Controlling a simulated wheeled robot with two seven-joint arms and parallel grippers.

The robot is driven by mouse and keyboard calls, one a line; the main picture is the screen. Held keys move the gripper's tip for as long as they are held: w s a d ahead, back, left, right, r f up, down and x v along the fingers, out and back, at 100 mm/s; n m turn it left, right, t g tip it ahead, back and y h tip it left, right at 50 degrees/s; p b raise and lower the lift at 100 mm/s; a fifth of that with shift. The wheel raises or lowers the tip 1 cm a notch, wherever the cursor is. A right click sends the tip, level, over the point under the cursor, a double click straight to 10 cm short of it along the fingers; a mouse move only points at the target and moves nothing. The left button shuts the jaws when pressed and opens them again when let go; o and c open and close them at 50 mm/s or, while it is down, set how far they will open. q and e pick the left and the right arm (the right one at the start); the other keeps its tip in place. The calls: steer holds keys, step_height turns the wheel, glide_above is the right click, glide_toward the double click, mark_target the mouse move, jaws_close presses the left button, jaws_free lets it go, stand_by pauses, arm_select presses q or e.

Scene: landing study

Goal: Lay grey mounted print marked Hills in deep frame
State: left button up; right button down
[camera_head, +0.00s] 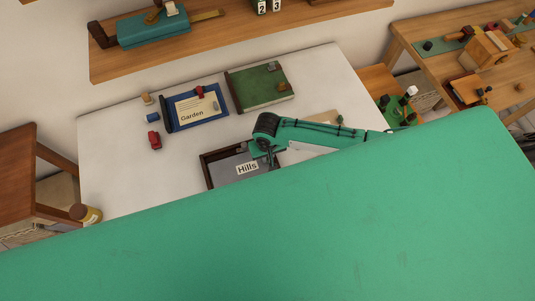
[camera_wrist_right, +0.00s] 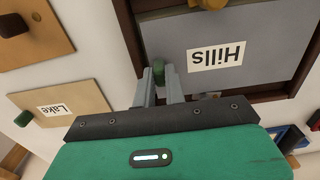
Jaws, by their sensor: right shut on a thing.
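The grey mounted print marked Hills (camera_head: 233,177) lies within the outline of the dark brown deep frame (camera_head: 208,175) on the white table. In the right wrist view the grey print (camera_wrist_right: 265,45) shows its label upside down, with the frame's dark wall (camera_wrist_right: 312,65) around it. My right gripper (camera_head: 272,162) reaches in from the right over the print's edge. In the wrist view its fingers (camera_wrist_right: 163,82) are shut on the print's small green knob (camera_wrist_right: 159,70). Whether the print rests flat on the frame's floor I cannot tell. My left gripper is not in view.
A blue frame (camera_head: 178,124) with the Garden print and a green board (camera_head: 262,88) lie behind. A tan print marked Lake (camera_wrist_right: 75,97) lies beside the deep frame. Small red and blue pieces (camera_head: 154,140) sit at left.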

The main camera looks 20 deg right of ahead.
steer(key=shift+f, duration=0.35)
steer(key=shift+f, duration=0.15)
steer(key=shift+f, duration=0.35)
steer(key=c, duration=1.4)
jaws_free()
